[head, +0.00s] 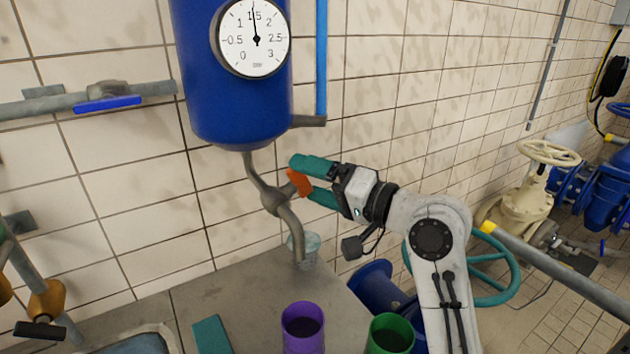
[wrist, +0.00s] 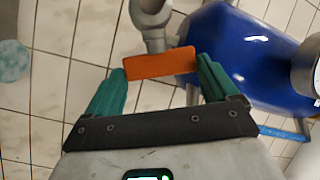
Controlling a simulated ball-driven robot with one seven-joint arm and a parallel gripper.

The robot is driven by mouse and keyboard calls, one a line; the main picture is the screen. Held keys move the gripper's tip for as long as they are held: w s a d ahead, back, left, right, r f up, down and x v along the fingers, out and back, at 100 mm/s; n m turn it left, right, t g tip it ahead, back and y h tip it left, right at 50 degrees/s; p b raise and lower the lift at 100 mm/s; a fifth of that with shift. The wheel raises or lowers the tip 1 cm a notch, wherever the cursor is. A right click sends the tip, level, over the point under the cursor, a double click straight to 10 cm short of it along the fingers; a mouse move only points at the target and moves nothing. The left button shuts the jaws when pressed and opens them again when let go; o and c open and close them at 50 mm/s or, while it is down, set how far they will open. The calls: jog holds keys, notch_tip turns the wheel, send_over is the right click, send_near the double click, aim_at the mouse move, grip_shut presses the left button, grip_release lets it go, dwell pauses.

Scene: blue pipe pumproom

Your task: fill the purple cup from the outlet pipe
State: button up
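The purple cup (head: 303,337) stands upright on the grey counter at the front, apart from the outlet pipe and nearer to me; its inside looks dark. The outlet pipe (head: 290,228) curves down from the blue tank (head: 235,100), with its mouth over the counter behind the cup. An orange valve handle (head: 298,182) sits on this pipe. My gripper (head: 305,180) has its teal fingers spread at the handle. In the wrist view the orange handle (wrist: 160,64) spans the gap between the fingertips (wrist: 162,72); whether they touch it is unclear. No water stream shows.
A green cup (head: 390,343) stands right of the purple one. A teal flat item (head: 211,335) and a basin (head: 140,344) lie to the left. Bare counter (head: 245,285) lies between.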

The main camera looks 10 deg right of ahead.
jog(key=c, duration=0.6)
jog(key=shift+o, duration=0.2)
jog(key=r+m+h+p, duration=0.1)
jog(key=p, duration=0.4)
jog(key=shift+a, duration=0.1)
jog(key=shift+s+m+h+p, duration=0.1)
jog(key=shift+m+h+p, duration=0.4)
jog(key=shift+p, duration=0.75)
jog(key=shift+f+g+h+p, duration=0.2)
jog(key=shift+g+h+p, duration=0.1)
jog(key=shift+p, duration=0.3)
jog(key=shift+f, duration=0.1)
jog(key=o, duration=0.8)
jog(key=shift+o, duration=0.2)
